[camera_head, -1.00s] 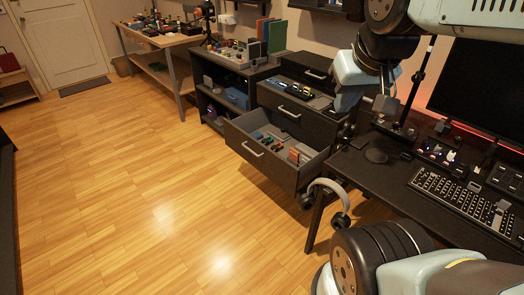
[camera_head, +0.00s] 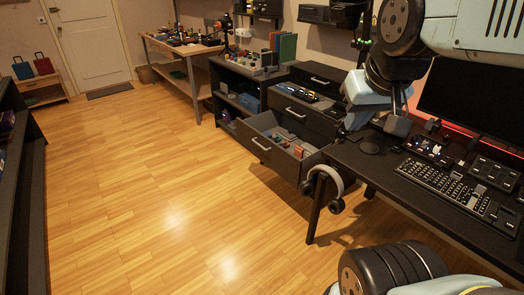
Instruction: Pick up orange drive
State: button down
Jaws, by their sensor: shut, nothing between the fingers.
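A small orange-red block (camera_head: 303,151) lies at the right end of the open drawer (camera_head: 264,152) of the black cabinet. It may be the orange drive, but it is too small to tell. Several other small green, blue and grey pieces lie in the same drawer. My gripper (camera_head: 398,124) hangs from my arm at the right, in front of the cabinet's right side and above the back of the desk. It looks shut and empty. Its fingertips are small and partly unclear against the dark background.
The black desk (camera_head: 345,165) with a keyboard (camera_head: 443,184) and a monitor (camera_head: 470,90) stands at right. Headphones (camera_head: 326,188) hang at its left corner, close to the drawer. A workbench (camera_head: 185,48) stands farther back. The wooden floor (camera_head: 150,190) at left is clear.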

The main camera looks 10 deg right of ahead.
aim_at(299, 152)
jog(key=u, duration=0.3)
jog(key=i, duration=1.65)
jog(key=z, duration=0.35)
